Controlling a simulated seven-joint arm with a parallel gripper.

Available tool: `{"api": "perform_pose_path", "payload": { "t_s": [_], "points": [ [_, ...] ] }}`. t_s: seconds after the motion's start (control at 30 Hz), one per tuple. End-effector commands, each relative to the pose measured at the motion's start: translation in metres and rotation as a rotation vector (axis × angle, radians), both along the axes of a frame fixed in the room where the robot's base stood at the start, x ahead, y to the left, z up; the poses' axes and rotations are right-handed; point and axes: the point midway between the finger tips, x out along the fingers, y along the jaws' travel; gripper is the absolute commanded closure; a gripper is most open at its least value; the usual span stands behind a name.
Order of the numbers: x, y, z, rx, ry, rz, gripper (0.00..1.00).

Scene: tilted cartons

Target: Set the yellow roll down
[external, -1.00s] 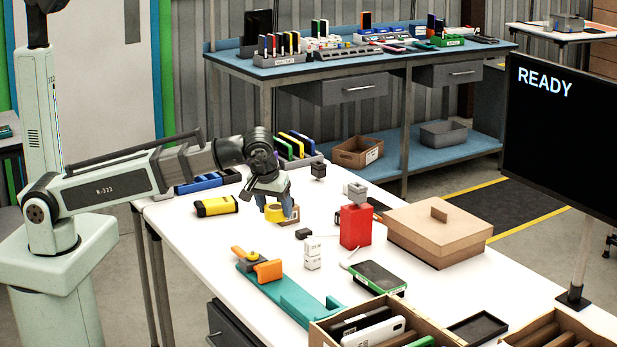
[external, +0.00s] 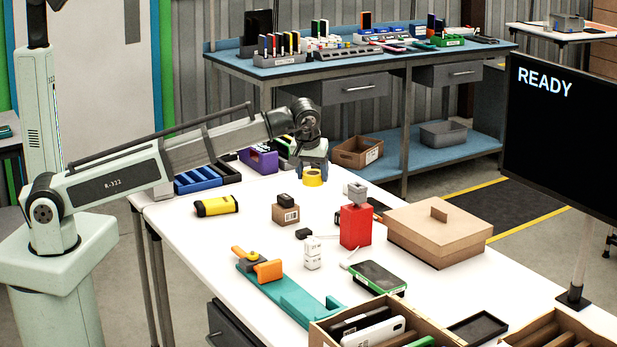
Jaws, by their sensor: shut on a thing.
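The yellow roll (external: 313,179) is a short ring near the far end of the white table (external: 240,240). My gripper (external: 313,172) points down from above and is shut on the roll. The roll is low over the table or touching it; I cannot tell which. The gripper hides part of the roll's top. A small brown carton (external: 286,215) with a black block (external: 284,200) on top stands nearer the camera, apart from the roll.
A yellow-black case (external: 216,206) and a blue tray (external: 200,179) are to the left. A purple holder (external: 258,159) stands behind. A red container (external: 355,226) and a lidded cardboard box (external: 440,232) are to the right.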

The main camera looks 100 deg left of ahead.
Motion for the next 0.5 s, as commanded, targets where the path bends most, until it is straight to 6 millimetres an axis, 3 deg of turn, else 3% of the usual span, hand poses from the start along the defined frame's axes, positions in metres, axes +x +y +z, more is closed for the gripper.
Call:
{"api": "perform_pose_path", "payload": {
  "t_s": [0.03,0.2,0.33,0.5],
  "points": [
    [0.004,0.020,0.001,0.000,0.001,0.013,0.71],
    [0.005,0.062,0.000,0.000,0.001,0.037,0.71],
    [0.005,0.079,-0.001,0.001,0.000,0.047,0.71],
    [0.003,0.086,-0.009,0.001,0.000,0.051,0.71]
  ]
}}
